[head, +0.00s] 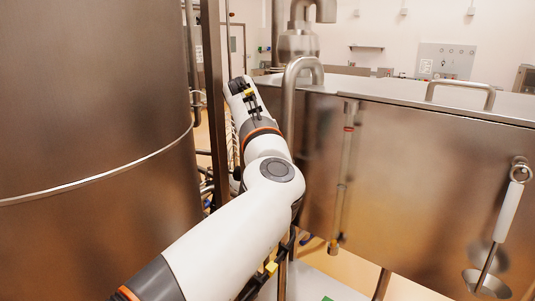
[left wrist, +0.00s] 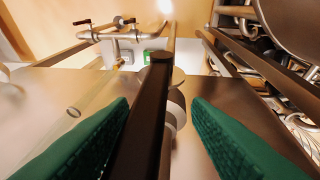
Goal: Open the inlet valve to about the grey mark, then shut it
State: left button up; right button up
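In the left wrist view, my left gripper (left wrist: 160,125) has its two green finger pads wide apart. A dark bar-shaped handle (left wrist: 150,110), which looks like the inlet valve's lever, runs between the pads with a gap on each side. A pale round fitting (left wrist: 174,105) sits behind the bar's far end. In the head view, my left arm reaches from the bottom left to the gap between tank and hopper. Its fingers and the valve are hidden there. I cannot make out a grey mark. My right gripper is not in view.
A large steel tank (head: 90,110) stands at the left, and the steel hopper (head: 420,170) fills the right. A bent pipe (head: 289,95) rises close beside my arm. A white-gripped handle (head: 508,212) hangs at the right. Small valves (left wrist: 120,22) and pipes lie beyond the lever.

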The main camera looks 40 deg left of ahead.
pick_arm(q)
jog(key=shift+a, duration=0.1)
jog(key=b+v, duration=0.4)
jog(key=v, duration=0.8)
dwell(6.7)
